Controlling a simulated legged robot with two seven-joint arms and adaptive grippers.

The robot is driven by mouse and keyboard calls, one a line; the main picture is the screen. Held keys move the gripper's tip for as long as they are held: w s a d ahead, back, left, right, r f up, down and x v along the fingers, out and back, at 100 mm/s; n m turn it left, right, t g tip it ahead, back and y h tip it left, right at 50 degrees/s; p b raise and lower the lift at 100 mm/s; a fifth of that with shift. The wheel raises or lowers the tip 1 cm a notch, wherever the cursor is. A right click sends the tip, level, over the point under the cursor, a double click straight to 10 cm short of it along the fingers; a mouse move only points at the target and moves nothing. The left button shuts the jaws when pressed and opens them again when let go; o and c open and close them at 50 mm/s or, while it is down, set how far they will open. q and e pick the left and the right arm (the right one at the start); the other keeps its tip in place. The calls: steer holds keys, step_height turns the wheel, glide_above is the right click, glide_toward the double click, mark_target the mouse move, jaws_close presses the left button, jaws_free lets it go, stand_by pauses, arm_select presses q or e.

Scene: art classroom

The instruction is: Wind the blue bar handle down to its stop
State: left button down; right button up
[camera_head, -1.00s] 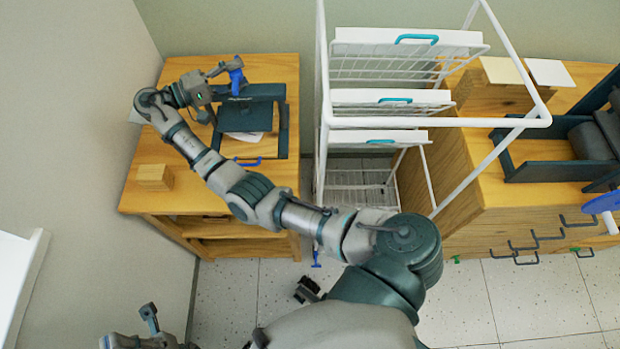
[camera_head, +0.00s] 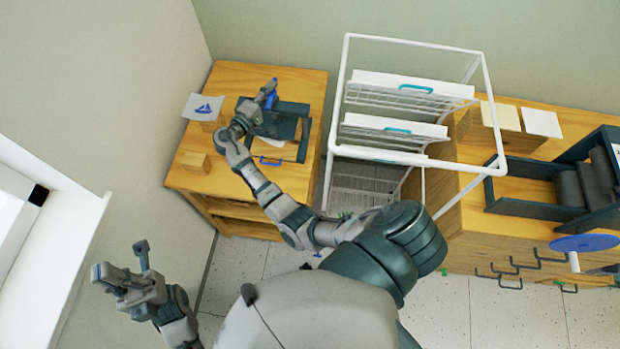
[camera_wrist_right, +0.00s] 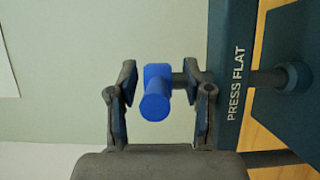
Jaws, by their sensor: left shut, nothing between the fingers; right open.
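The blue bar handle (camera_head: 271,95) sits at the top of the dark press (camera_head: 303,140) on the left wooden cabinet. In the right wrist view the blue bar handle (camera_wrist_right: 155,100) lies between the two fingers of my right gripper (camera_wrist_right: 160,78), with a gap visible on each side. A dark shaft joins it to the press crossbar, lettered "PRESS FLAT" (camera_wrist_right: 236,80). My right gripper (camera_head: 265,92) is open around the handle. My left gripper (camera_head: 122,265) is shut and empty at the lower left, away from the press.
A wooden block (camera_head: 195,160) and a sheet with a blue sailboat (camera_head: 203,106) are left of the press. A smaller blue handle (camera_head: 270,161) is at its front. A white drying rack (camera_head: 335,100) stands close on the right. Another cabinet (camera_head: 450,210) carries a roller press (camera_head: 535,185).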

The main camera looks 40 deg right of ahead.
mark_target(268, 107)
steer(key=n+t+y+p, duration=0.1)
steer(key=t+p, duration=0.1)
steer(key=p, duration=0.1)
steer(key=n+t+y+p, duration=0.1)
steer(key=n+t+p, duration=0.1)
steer(key=p, duration=0.1)
steer(key=n+t+y+p, duration=0.1)
steer(key=t+p, duration=0.1)
steer(key=p, duration=0.1)
steer(key=shift+r+n+t, duration=0.3)
steer(key=shift+r+t, duration=0.1)
steer(key=shift+y, duration=0.4)
steer(key=s+a, duration=0.1)
steer(key=s+a+f+b, duration=0.1)
steer(key=s+a, duration=0.1)
steer(key=shift+a+f, duration=0.15)
steer(key=shift+a, duration=0.1)
steer(key=b+v, duration=0.3)
steer(key=v, duration=1)
steer(key=s+d+f+m+g+y, duration=0.2)
steer(key=s+d+f+y, duration=0.1)
steer(key=s+f, duration=0.4)
steer(key=s+d+f+m+g+y, duration=0.3)
steer(key=s+f+y, duration=0.1)
steer(key=s+f, duration=0.3)
steer(key=shift+d+f, duration=0.35)
